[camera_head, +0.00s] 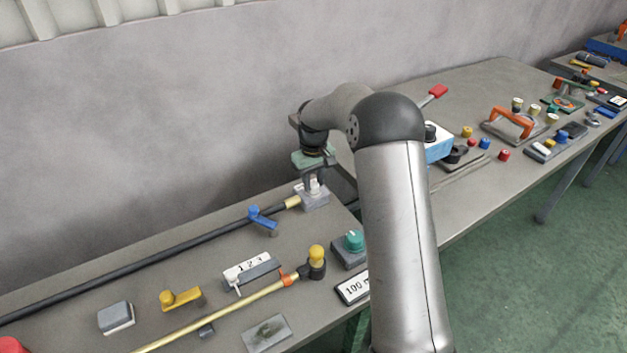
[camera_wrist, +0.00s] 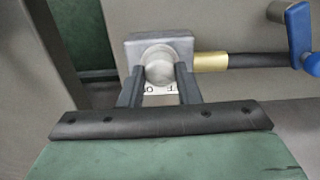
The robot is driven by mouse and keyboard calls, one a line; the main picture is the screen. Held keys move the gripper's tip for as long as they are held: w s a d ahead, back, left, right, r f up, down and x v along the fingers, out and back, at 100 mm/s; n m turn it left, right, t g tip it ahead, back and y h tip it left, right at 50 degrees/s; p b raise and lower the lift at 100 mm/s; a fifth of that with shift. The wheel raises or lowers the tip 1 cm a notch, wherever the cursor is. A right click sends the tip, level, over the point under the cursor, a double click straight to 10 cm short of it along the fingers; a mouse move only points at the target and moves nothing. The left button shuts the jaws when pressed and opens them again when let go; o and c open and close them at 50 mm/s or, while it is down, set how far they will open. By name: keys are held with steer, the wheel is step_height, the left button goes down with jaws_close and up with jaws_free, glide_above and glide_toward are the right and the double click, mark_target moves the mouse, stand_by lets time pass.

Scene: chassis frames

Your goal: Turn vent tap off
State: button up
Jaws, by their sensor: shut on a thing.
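The tap is a pale grey block (camera_head: 316,200) with a round metal knob on top, near the back of the near bench. In the wrist view the knob (camera_wrist: 159,66) sits between my two dark fingers, and a partly hidden white label with black letters (camera_wrist: 158,89) shows below it. My gripper (camera_wrist: 160,74) is shut on the knob; in the head view it (camera_head: 314,184) reaches down onto the block from above. A brass fitting (camera_wrist: 211,62) joins the block to a black hose. The knob's exact angle is hard to tell.
A blue lever (camera_head: 263,218) stands on the black hose (camera_head: 160,254) beside the tap. A yellow-knobbed valve (camera_head: 316,258), a teal knob (camera_head: 353,240) and a numbered selector (camera_head: 250,270) are nearer the front. A second bench (camera_head: 480,85) with several items lies to the right, beyond a gap.

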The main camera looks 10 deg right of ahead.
mark_target(313, 184)
steer(key=o, duration=1)
step_height(313, 184, up, 18)
steer(key=shift+f+b, duration=0.2)
steer(key=shift+b, duration=0.1)
steer(key=s+a+m, duration=0.2)
steer(key=s, duration=1.7)
steer(key=shift+m, duration=0.9)
steer(key=s+f, duration=0.2)
steer(key=s, duration=0.4)
steer(key=s+f, duration=0.3)
steer(key=s, duration=0.4)
steer(key=s+d+f, duration=0.1)
steer(key=s+f, duration=0.2)
steer(key=s, duration=0.4)
steer(key=shift+f, duration=0.15)
